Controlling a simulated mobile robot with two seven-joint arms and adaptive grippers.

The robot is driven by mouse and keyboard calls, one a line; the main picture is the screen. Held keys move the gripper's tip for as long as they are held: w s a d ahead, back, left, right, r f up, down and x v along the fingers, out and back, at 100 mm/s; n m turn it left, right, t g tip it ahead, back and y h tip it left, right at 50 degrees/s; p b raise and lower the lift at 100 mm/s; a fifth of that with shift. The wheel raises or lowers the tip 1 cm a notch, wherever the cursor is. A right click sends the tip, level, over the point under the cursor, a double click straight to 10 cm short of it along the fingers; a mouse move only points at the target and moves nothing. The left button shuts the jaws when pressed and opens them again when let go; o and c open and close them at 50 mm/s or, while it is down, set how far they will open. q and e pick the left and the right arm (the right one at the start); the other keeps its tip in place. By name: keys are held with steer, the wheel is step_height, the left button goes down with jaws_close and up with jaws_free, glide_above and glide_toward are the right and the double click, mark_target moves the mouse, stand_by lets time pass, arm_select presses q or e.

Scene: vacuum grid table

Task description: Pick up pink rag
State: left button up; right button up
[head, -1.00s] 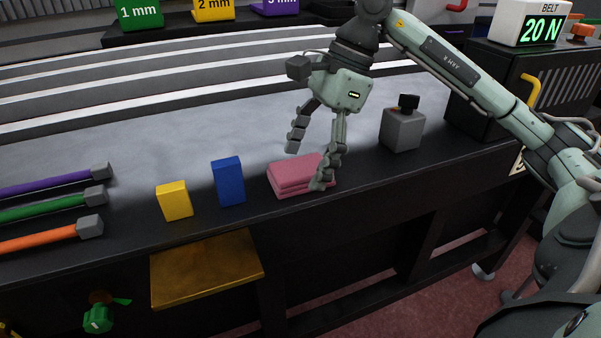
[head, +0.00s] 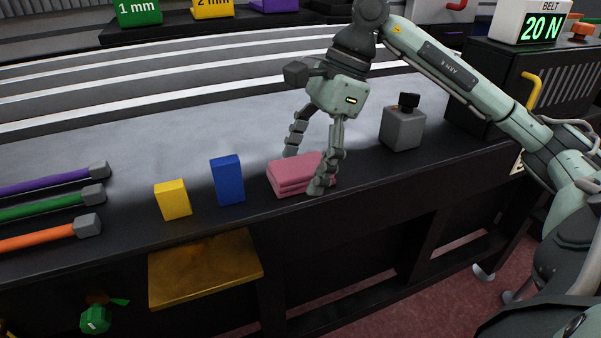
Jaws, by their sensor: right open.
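The pink rag (head: 287,176) lies folded in a flat stack on the table's dark front strip, right of a blue block. My right gripper (head: 305,172) is open and points down over the rag. One finger is at the rag's near right side and partly covers it; the other is behind its far edge. I cannot tell whether either finger touches the rag. My left gripper is not in view.
The blue block (head: 227,180) and a yellow block (head: 173,200) stand left of the rag. A grey block with a black top (head: 403,130) stands to its right. Purple, green and orange rods (head: 45,212) lie far left. A brass tray (head: 205,272) sits below the table edge.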

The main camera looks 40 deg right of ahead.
steer(key=c, duration=1.2)
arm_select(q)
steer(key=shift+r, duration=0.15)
arm_select(e)
steer(key=shift+r, duration=0.15)
steer(key=shift+c, duration=0.2)
steer(key=shift+r+p, duration=0.25)
steer(key=shift+p, duration=0.25)
steer(key=shift+r, duration=0.4)
step_height(320, 180, up, 14)
steer(key=p, duration=0.3)
step_height(320, 180, up, 8)
steer(key=p, duration=0.2)
glide_above(304, 165)
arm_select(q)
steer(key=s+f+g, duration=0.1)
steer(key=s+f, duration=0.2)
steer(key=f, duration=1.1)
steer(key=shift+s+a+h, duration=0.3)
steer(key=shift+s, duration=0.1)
arm_select(e)
steer(key=shift+r, duration=2.45)
